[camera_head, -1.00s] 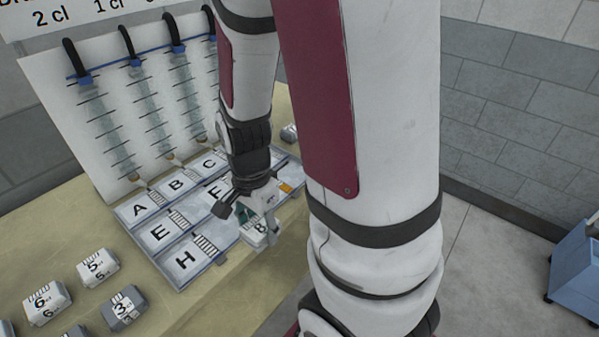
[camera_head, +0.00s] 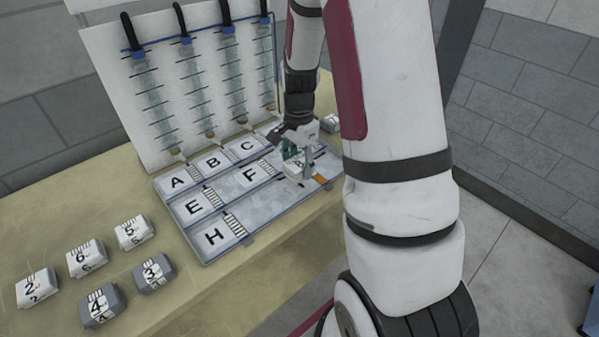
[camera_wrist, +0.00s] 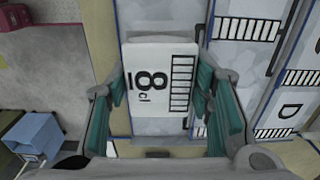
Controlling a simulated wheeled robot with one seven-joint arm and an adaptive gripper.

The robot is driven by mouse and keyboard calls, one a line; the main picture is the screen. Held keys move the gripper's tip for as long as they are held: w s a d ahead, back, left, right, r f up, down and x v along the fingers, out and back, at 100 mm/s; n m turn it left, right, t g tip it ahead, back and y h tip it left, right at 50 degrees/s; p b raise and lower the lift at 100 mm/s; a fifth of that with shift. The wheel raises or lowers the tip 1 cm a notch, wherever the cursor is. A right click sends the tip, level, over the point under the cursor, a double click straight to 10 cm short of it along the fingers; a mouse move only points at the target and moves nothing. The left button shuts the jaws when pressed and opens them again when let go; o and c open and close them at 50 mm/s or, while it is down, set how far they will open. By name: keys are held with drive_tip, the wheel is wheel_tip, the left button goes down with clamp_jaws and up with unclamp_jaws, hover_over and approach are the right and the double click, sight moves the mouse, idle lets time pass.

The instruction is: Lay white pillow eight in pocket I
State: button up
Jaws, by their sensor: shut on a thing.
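White pillow eight (camera_wrist: 160,80) is between the green-lined fingers of my gripper (camera_wrist: 165,105) in the wrist view, with its "8 cl" label and ladder mark facing the camera. In the head view my gripper (camera_head: 297,165) is shut on the pillow (camera_head: 294,168), over the right part of the lettered tray (camera_head: 222,253). The tray pockets A, B, C, E, F and H show their letters. The letter I is not visible in either view, and pocket I seems hidden by the pillow and gripper. I cannot tell whether the pillow touches the tray.
Several numbered pillows lie at the table's left, among them white six (camera_head: 85,258) and grey four (camera_head: 101,305). A white board (camera_head: 110,95) with tubes stands behind the tray. Another pillow (camera_head: 330,123) lies beyond the tray's right end. Table between pillows and tray is clear.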

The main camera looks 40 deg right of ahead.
sight(299, 161)
drive_tip(key=shift+f+p, duration=0.3)
drive_tip(key=shift+f, duration=1.45)
drive_tip(key=o, duration=1.2)
drive_tip(key=shift+f, duration=0.15)
drive_tip(key=shift+c, duration=0.2)
wheel_tip(299, 161, up, 12)
drive_tip(key=shift+r+b, duration=0.1)
drive_tip(key=shift+b, duration=0.45)
drive_tip(key=s+a+r+n+t, duration=0.5)
drive_tip(key=s+a+r+n, duration=1.1)
drive_tip(key=s+a+n, duration=0.1)
drive_tip(key=shift+s+a+n, duration=0.25)
drive_tip(key=shift+a+n, duration=0.05)
drive_tip(key=shift+a, duration=0.1)
